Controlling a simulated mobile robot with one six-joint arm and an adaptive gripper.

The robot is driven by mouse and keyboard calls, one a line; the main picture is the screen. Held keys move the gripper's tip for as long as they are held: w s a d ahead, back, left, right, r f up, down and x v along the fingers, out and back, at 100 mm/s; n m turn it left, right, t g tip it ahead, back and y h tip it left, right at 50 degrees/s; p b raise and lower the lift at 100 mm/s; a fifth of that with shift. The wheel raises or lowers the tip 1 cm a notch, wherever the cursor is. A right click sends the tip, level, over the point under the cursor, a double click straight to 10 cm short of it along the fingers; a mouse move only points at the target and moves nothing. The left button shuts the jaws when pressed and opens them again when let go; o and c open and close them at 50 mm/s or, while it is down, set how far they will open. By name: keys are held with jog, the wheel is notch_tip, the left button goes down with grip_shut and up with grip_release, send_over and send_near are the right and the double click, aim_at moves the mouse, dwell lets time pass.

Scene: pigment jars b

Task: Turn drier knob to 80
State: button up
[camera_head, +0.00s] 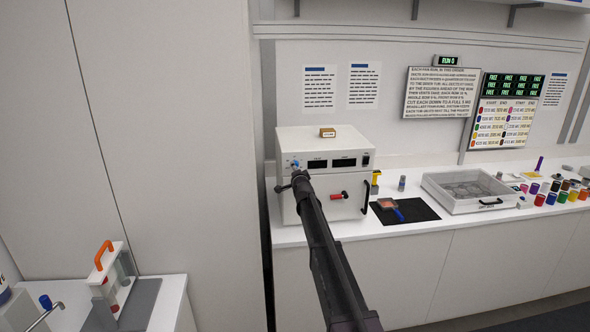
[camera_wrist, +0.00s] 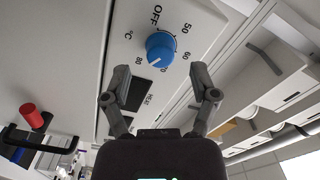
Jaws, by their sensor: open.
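The drier is a white box (camera_head: 322,150) on the counter in the head view, with two dark displays. Its blue knob (camera_wrist: 161,48) sits on the panel in the wrist view, among the marks OFF, 50, 60, 70 and 80. A small white mark on the knob faces its lower-left side, towards the stretch between 70 and 80; the exact reading is hard to tell. My gripper (camera_wrist: 160,82) is open, its fingers spread on either side below the knob, apart from it. In the head view my gripper (camera_head: 299,178) is in front of the drier's left side, close to the knob (camera_head: 295,163).
A small tan block (camera_head: 327,132) sits on top. To the right are a black mat (camera_head: 418,213), a clear tray (camera_head: 470,207) and several jars.

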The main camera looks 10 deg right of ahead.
jog(key=s, duration=0.8)
jog(key=shift+s, duration=0.4)
jog(key=s+a+f+n+g+y+b, duration=0.15)
jog(key=s+f+n+g, duration=0.45)
jog(key=s, duration=0.6)
jog(key=s+a+f+n+g+y, duration=0.1)
jog(key=s+a+f+n+g, duration=0.2)
jog(key=s+f, duration=0.7)
jog(key=s+d+f+n+g+h, duration=0.1)
jog(key=s+g, duration=0.3)
jog(key=s, duration=0.9)
jog(key=s+d+f+n+g+h, duration=0.1)
jog(key=s+d+f+n+g, duration=0.2)
jog(key=s, duration=1.1)
jog(key=shift+s+d+f+g+b, duration=0.15)
jog(key=shift+d+f+g+b, duration=0.2)
jog(key=shift+g, duration=0.65)
jog(key=shift+h, duration=0.25)
